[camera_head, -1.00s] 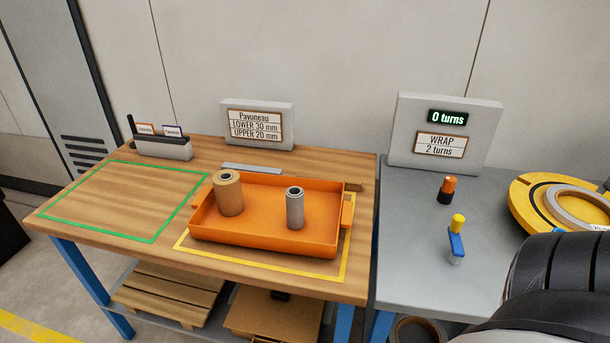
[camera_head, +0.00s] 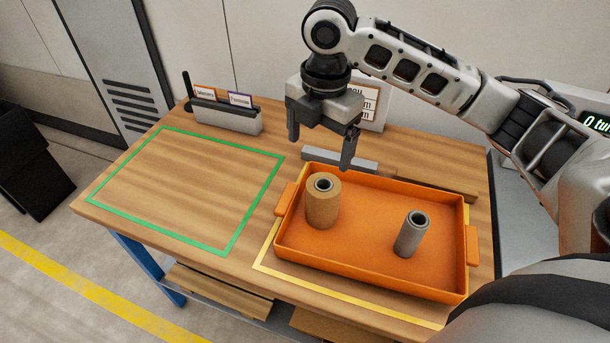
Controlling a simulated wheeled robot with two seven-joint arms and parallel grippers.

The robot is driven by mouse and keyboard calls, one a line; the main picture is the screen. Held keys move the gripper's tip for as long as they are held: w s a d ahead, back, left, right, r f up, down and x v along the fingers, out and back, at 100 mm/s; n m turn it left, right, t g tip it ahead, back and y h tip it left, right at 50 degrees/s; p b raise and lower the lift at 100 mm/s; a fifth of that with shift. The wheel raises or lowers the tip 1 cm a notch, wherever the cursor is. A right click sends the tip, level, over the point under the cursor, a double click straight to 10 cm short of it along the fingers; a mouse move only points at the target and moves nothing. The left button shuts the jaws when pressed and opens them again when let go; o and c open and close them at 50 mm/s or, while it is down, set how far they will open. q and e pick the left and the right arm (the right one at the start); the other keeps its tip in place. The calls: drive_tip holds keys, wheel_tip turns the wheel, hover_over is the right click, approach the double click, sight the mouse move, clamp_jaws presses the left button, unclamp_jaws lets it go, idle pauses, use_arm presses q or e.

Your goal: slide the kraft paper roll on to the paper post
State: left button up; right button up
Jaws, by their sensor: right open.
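The kraft paper roll (camera_head: 322,206) is a brown cylinder with a hollow core. It stands upright in the left part of the orange tray (camera_head: 365,279). A narrower grey roll (camera_head: 411,236) stands in the right part of the tray, apart from it. My right gripper (camera_head: 320,150) is open and empty, pointing down. In the picture it is just above the kraft roll, over the back of the table and tray. It touches neither roll. My left gripper is not in view. I cannot make out a paper post in this view.
The tray sits over a yellow outline on the wooden table (camera_head: 190,190). A green outline (camera_head: 237,219) at left encloses bare wood. A label holder (camera_head: 228,120) stands at the back. A grey bar (camera_head: 340,159) lies behind the tray. My right arm hides part of a sign (camera_head: 372,112).

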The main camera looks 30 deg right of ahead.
sight(323, 193)
drive_tip(key=f, duration=0.4)
drive_tip(key=d+f, duration=0.1)
drive_tip(key=f, duration=0.9)
drive_tip(key=shift+s+d+f+b, duration=0.15)
drive_tip(key=shift+b, duration=0.2)
drive_tip(key=c, duration=1.2)
drive_tip(key=shift+c, duration=0.2)
drive_tip(key=shift+r, duration=0.7)
drive_tip(key=s+a+r+p, duration=0.1)
drive_tip(key=s+a+r, duration=0.8)
drive_tip(key=s+r, duration=0.1)
drive_tip(key=shift+a+r, duration=0.4)
drive_tip(key=shift+r, duration=0.45)
